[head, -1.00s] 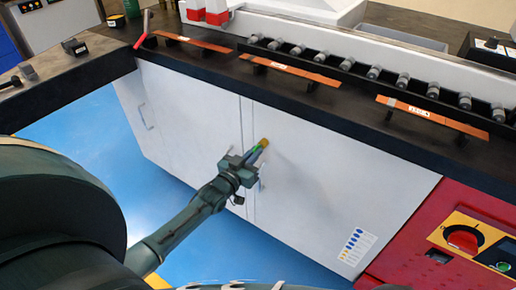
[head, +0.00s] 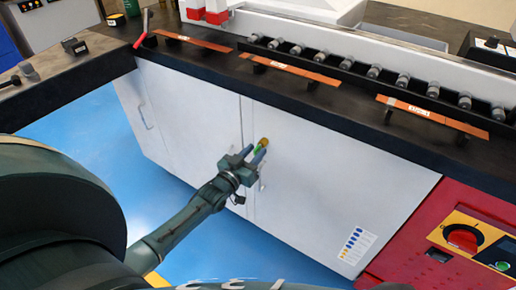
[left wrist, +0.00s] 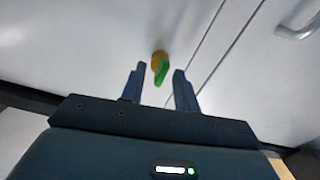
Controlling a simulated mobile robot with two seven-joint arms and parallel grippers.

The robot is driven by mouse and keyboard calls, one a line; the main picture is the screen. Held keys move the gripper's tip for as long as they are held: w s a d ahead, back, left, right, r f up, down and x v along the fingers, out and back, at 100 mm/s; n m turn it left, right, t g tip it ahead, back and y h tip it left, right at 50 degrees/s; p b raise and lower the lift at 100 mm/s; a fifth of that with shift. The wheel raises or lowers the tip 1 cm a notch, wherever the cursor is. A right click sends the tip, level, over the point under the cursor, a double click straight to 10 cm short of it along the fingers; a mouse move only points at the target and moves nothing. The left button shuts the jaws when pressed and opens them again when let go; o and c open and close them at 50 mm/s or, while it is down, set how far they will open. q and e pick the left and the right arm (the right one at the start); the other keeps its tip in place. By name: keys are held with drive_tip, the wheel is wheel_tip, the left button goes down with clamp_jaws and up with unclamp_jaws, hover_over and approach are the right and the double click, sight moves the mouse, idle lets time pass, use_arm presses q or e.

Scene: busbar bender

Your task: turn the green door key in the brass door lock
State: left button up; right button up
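The brass door lock (head: 264,141) sits on the white cabinet door, and it also shows in the left wrist view (left wrist: 158,57). The green door key (left wrist: 162,73) sticks out of the lock, its bow tilted slightly; it shows small in the head view (head: 258,149). My left gripper (head: 252,156) is in front of the lock. In the left wrist view its two fingers (left wrist: 158,80) are spread on either side of the key, with gaps on both sides and no contact seen. My right gripper is in neither view.
A metal door handle (left wrist: 298,22) is beside the door seam. Above the doors is a black bench edge (head: 300,100) with copper bars (head: 290,70) and rollers. A red panel (head: 420,235) with a red knob (head: 463,240) stands at right. The blue floor (head: 90,140) is clear.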

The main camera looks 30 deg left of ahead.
use_arm(q)
drive_tip(key=s+a, duration=0.1)
drive_tip(key=s, duration=1.2)
drive_tip(key=shift+p, duration=0.3)
